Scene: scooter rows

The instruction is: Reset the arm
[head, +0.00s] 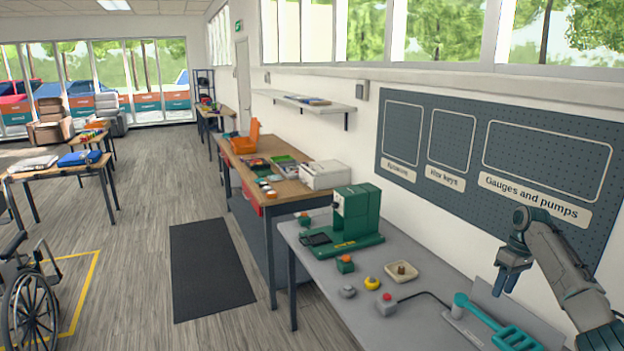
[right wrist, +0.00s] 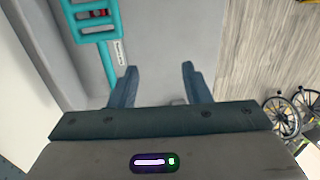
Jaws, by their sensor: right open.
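My right gripper (head: 513,272) is raised above the right end of the grey workbench (head: 415,315). Its fingers point down, and it is well clear of the bench top. In the right wrist view its two blue-grey fingers (right wrist: 158,88) stand apart with nothing between them, so it is open and empty. The teal tool (head: 492,322) with a slotted frame lies below it on the bench, and it also shows at the top left of the right wrist view (right wrist: 95,30). My left gripper is not in view.
On the bench stand a green machine (head: 357,215), a tan dish (head: 401,271), a red-topped button (head: 387,304), a yellow knob (head: 372,283) and a grey knob (head: 347,291). A dark pegboard (head: 455,215) hangs behind. A wheelchair (head: 30,300) stands at left; the floor around the black mat (head: 208,270) is clear.

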